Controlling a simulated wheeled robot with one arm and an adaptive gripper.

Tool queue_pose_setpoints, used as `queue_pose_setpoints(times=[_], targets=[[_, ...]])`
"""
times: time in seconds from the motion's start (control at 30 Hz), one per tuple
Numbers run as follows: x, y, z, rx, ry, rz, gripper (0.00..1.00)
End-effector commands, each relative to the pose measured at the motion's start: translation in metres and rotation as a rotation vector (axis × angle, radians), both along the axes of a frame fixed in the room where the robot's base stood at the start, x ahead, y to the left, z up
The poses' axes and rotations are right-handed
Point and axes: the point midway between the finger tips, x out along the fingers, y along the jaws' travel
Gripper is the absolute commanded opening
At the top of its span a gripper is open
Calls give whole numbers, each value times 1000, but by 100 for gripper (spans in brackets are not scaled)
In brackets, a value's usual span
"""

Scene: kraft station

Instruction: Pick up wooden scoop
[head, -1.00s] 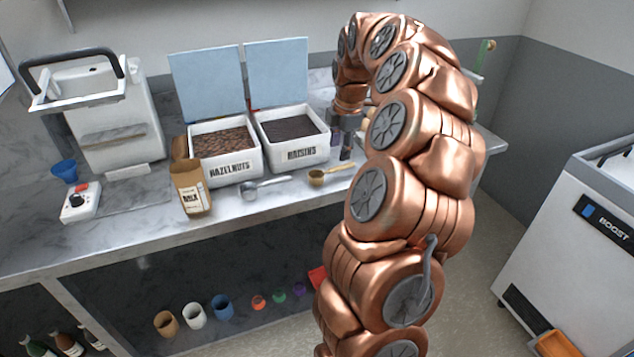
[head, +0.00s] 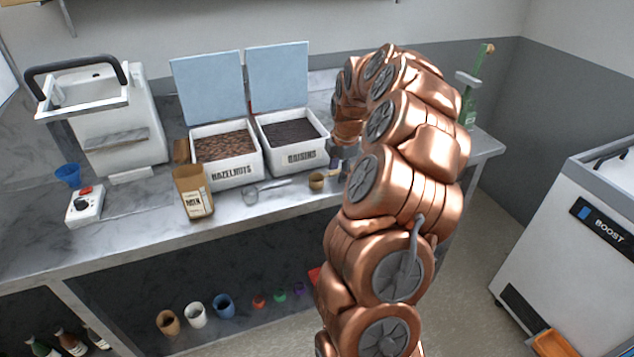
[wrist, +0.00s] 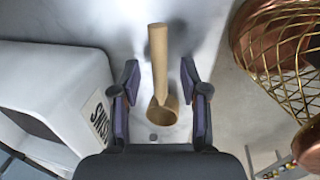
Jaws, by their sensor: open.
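The wooden scoop (head: 316,182) lies on the marble counter in front of the raisins bin in the head view. Its handle is hidden there by my gripper (head: 343,158). In the wrist view the scoop's light handle (wrist: 159,62) points up the picture and its bowl (wrist: 163,112) is lower down. My gripper (wrist: 159,80) is open and empty. Its two dark fingers show on either side of the scoop, with visible gaps. The exact height above the counter is hard to tell.
The raisins bin (head: 292,158) is close to the left finger. A shiny copper object with gold wire (wrist: 285,45) is to the right in the wrist view.

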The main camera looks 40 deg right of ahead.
Motion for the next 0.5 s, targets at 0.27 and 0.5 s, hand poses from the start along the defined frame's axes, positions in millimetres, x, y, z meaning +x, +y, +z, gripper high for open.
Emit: queue_pose_setpoints(times=[0.27, 0.5], targets=[[0, 0, 0, 0, 0, 1, 26], [0, 1, 0, 0, 1, 1, 1]])
